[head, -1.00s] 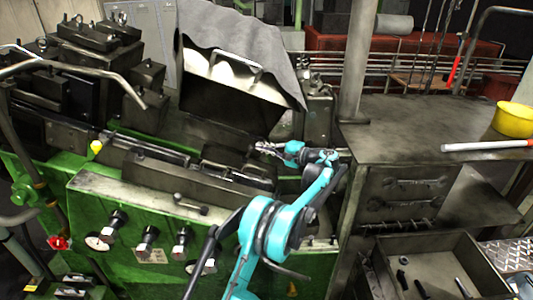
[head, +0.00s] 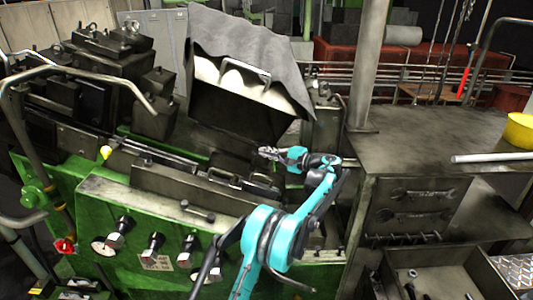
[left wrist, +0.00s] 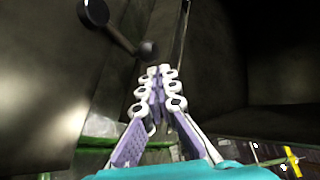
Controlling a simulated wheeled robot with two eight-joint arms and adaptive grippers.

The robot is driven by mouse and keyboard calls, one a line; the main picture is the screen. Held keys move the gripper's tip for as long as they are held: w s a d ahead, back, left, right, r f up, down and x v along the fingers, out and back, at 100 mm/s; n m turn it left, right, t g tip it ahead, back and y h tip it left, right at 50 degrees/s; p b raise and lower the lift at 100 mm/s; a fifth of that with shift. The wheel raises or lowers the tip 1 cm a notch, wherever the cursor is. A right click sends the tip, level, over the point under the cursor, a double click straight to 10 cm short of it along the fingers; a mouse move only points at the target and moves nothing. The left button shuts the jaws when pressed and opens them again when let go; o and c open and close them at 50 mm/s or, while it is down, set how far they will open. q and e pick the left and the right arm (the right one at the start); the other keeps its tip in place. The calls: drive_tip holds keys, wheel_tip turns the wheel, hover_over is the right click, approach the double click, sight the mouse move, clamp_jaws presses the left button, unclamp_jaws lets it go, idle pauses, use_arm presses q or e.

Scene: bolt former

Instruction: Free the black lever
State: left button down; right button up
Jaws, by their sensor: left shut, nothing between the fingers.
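My left gripper (head: 266,153) is shut and empty, at the right end of the green machine's top, below the grey cloth-draped cover. In the left wrist view its fingers (left wrist: 158,72) are together, pointing into the dark machine interior. A black lever (left wrist: 122,30) with a round knob lies just beyond the fingertips, up and left; its lower end shows close to the tips, and I cannot tell whether they touch. In the head view I cannot clearly pick out this lever. A short dark handle (head: 198,211) sits on the machine's front ledge. My right gripper is not in view.
The cover (head: 245,70) with a metal handle rises behind the gripper. A grey post (head: 364,70) and a metal bench (head: 430,145) with a yellow bowl (head: 520,130) stand to the right. An open drawer (head: 450,280) holds loose parts.

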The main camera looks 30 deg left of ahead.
use_arm(q)
drive_tip(key=shift+r, duration=0.1)
wheel_tip(320, 180, up, 10)
idle(0.4)
idle(0.5)
